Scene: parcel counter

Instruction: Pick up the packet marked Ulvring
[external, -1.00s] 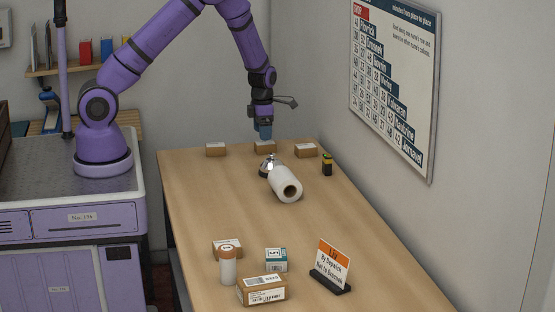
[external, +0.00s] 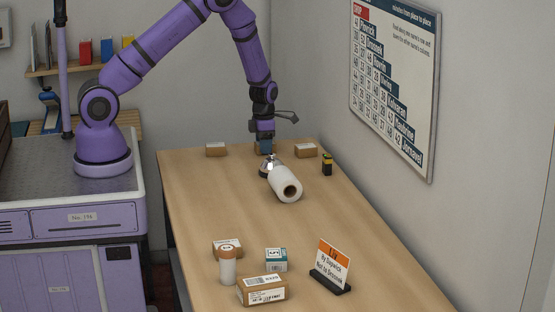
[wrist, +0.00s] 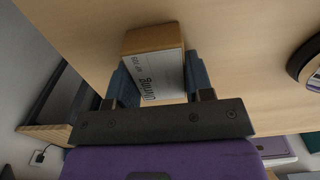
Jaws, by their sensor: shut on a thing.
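The packet marked Ulvring (wrist: 152,42) is a small brown box with a white label; its name reads sideways in the wrist view. My gripper (wrist: 160,76) has its two blue fingers on either side of this packet, shut on it. In the external view my gripper (external: 264,146) points down at the far end of the counter, over the middle of three small boxes. The fingers hide most of the held packet there. It appears to be at counter level; I cannot tell whether it touches the top.
Brown boxes stand left (external: 216,150) and right (external: 306,151) of my gripper. A silver bell (external: 267,170), a white roll (external: 285,186) and a yellow-black item (external: 327,164) are nearer. Several parcels, a bottle (external: 227,266) and a sign (external: 332,265) stand in front. The counter's middle is clear.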

